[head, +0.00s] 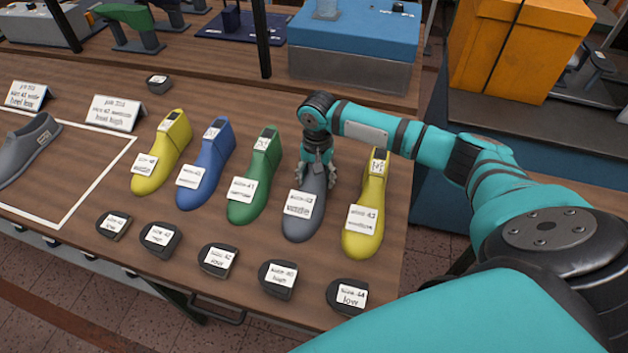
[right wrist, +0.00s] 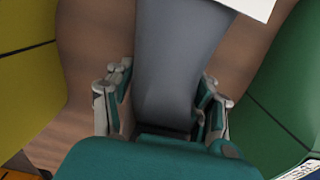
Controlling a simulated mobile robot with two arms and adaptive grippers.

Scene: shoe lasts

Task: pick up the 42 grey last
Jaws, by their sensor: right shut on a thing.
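The grey last (head: 303,213) stands in the row on the wooden table, between a green last (head: 255,178) and a yellow last (head: 366,215). It bears a white label whose print is too small to read surely. My right gripper (head: 318,168) comes down from above onto its heel end and is shut on it. In the right wrist view the fingers (right wrist: 163,98) lie on both sides of the grey last (right wrist: 180,55). The last appears to rest on the table; any gap under it cannot be told. My left gripper is not in view.
A blue last (head: 206,165) and another yellow last (head: 162,150) stand further left. Several dark labelled heel pieces (head: 218,260) line the front edge. Another grey last (head: 28,145) lies in a white outlined area at left, near two cards (head: 115,113). An orange box (head: 520,45) stands behind.

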